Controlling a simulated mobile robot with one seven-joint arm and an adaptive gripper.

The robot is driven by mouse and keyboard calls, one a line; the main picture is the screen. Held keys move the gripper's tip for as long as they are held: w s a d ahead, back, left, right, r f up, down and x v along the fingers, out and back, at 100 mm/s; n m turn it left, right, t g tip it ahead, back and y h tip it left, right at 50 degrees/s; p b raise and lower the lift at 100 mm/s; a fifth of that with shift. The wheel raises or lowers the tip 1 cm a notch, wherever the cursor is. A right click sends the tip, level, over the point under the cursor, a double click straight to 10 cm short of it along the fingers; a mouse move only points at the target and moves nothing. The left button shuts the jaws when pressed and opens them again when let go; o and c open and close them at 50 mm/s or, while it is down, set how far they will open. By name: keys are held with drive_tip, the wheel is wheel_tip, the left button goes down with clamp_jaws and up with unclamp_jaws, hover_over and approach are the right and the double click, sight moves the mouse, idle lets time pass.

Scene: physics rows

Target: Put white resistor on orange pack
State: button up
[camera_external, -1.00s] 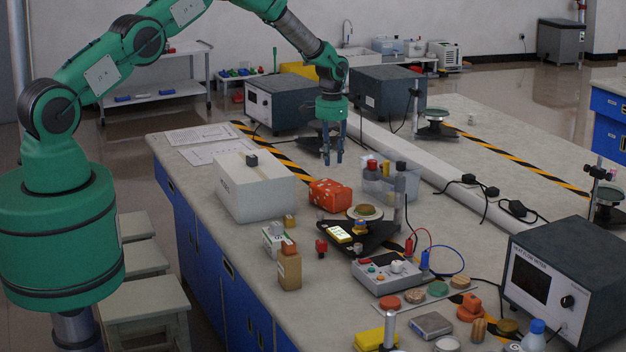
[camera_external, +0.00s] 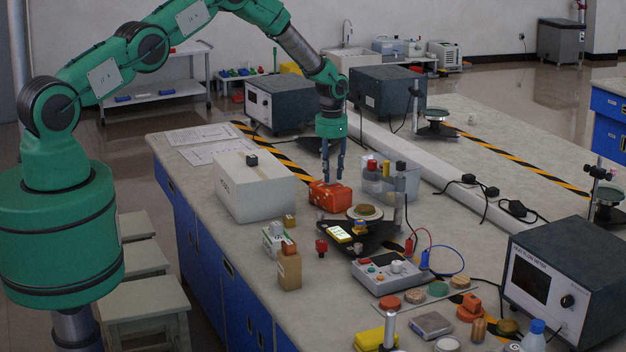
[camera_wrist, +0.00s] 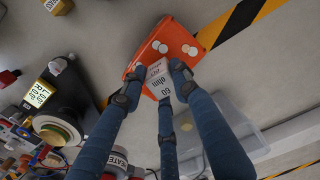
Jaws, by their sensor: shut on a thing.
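The orange pack (camera_external: 326,200) lies on the bench beside the white box, and the wrist view shows it with white round spots (camera_wrist: 172,38). My gripper (camera_external: 333,181) points down right over the pack. In the wrist view my gripper (camera_wrist: 156,84) is closed around the white resistor (camera_wrist: 158,79), a small white block with dark "ohm" lettering. The resistor overlaps the near end of the pack in that view. I cannot tell whether it touches the pack. The resistor is not clearly visible in the external view.
A clear bin (camera_external: 404,186) with coloured-cap items stands just right of the pack. The white box (camera_external: 250,190) stands left. Bare bench lies behind the pack.

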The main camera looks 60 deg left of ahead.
sight(331, 169)
drive_tip(key=shift+f, duration=0.35)
drive_tip(key=shift+f, duration=0.1)
drive_tip(key=o, duration=1.1)
wheel_tip(331, 169, up, 12)
drive_tip(key=b, duration=0.1)
idle(0.8)
